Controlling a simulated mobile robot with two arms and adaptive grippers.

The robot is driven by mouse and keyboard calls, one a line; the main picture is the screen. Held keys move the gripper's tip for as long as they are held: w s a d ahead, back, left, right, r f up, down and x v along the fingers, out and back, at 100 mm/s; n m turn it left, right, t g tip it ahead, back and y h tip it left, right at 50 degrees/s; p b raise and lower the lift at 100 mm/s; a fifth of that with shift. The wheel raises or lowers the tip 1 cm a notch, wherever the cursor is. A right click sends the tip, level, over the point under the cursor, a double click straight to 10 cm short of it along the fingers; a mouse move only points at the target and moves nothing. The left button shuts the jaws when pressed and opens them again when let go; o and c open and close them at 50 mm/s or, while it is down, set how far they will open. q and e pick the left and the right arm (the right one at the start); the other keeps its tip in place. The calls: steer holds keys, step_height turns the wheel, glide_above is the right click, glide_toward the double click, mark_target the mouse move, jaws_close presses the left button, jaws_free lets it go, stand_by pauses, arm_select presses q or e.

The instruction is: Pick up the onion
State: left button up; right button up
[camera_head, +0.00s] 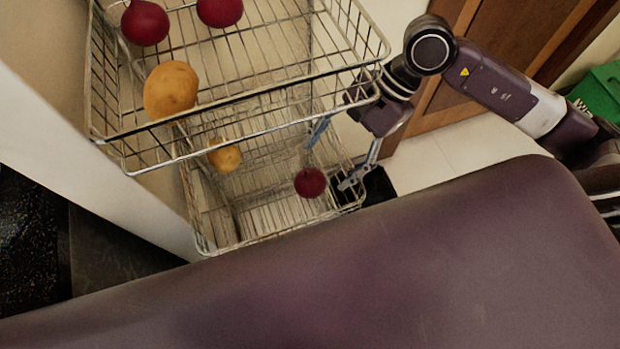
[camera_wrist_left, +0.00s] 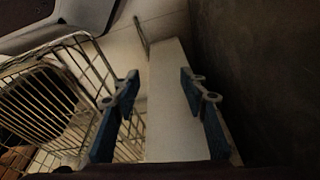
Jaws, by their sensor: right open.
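A dark red onion (camera_head: 310,182) lies in the lower wire basket (camera_head: 262,237), near its right side. Two more red onions, one at the left (camera_head: 145,23) and one at the top (camera_head: 219,10), are in the upper wire basket (camera_head: 240,105). My right gripper (camera_head: 333,156) is open and empty at the right side of the rack, its blue-grey fingertips just above and to the right of the lower onion. I cannot tell whether it touches the basket. My left gripper (camera_wrist_left: 160,80) shows only in the left wrist view, with its fingers apart and nothing between them.
A large potato (camera_head: 171,90) lies in the upper basket and a smaller one (camera_head: 225,157) in the lower basket. The upper basket's rim overhangs the lower basket. A wooden door (camera_head: 440,100) and a green box (camera_head: 600,93) are at the right. In the left wrist view, wire basket bars (camera_wrist_left: 50,90) are at the left.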

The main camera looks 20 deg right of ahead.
mark_target(317, 174)
steer(key=x, duration=0.6)
steer(key=shift+a+f, duration=0.1)
steer(key=shift+f, duration=0.1)
steer(key=shift+c, duration=0.4)
steer(key=c, duration=1.2)
